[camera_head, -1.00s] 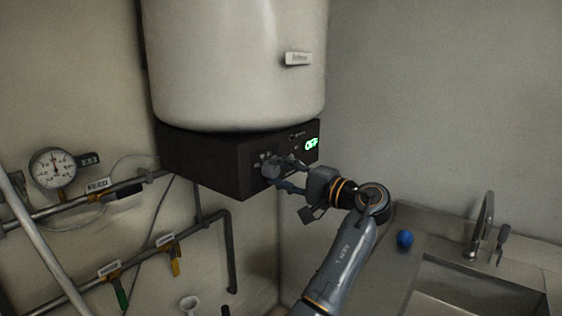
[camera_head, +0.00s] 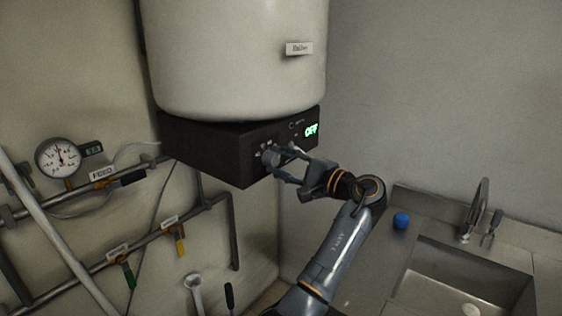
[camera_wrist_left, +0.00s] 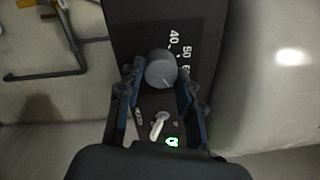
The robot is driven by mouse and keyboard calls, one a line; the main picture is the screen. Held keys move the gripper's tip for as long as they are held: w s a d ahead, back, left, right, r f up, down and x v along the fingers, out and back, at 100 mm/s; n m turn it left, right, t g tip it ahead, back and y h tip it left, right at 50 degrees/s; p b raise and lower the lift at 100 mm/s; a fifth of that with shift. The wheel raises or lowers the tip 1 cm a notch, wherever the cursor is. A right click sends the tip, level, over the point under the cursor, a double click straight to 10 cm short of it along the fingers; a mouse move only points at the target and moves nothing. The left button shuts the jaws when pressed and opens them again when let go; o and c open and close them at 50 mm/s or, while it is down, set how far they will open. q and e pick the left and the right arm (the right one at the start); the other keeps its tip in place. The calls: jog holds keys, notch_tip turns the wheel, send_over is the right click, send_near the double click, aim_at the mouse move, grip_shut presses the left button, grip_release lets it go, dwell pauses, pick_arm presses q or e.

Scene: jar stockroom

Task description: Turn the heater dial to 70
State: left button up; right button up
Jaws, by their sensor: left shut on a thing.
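The heater's dark control box (camera_head: 205,149) hangs under the white tank, with a green display (camera_head: 311,130) reading OFF. My left gripper (camera_head: 276,158) is at the front panel, shut on the dial. In the left wrist view, the round grey dial (camera_wrist_left: 160,69) sits between the two fingers, with 40, 50 and a partly hidden 60 printed beside it. The dial's exact setting is hard to read. A light lever switch (camera_wrist_left: 158,125) lies between the dial and the display. My right gripper is not in view.
The white tank (camera_head: 235,65) fills the space above the box. Pipes with a gauge (camera_head: 58,158) and tagged valves run along the left wall. A sink (camera_head: 465,280) and a blue object (camera_head: 401,220) are on the counter at right.

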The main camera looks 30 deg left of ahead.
pick_arm(q)
jog(key=o, duration=1.2)
jog(key=shift+d, duration=0.15)
jog(key=d, duration=0.7)
jog(key=s+d, duration=0.1)
jog(key=d, duration=0.3)
jog(key=shift+d+f, duration=0.25)
jog(key=shift+d, duration=0.1)
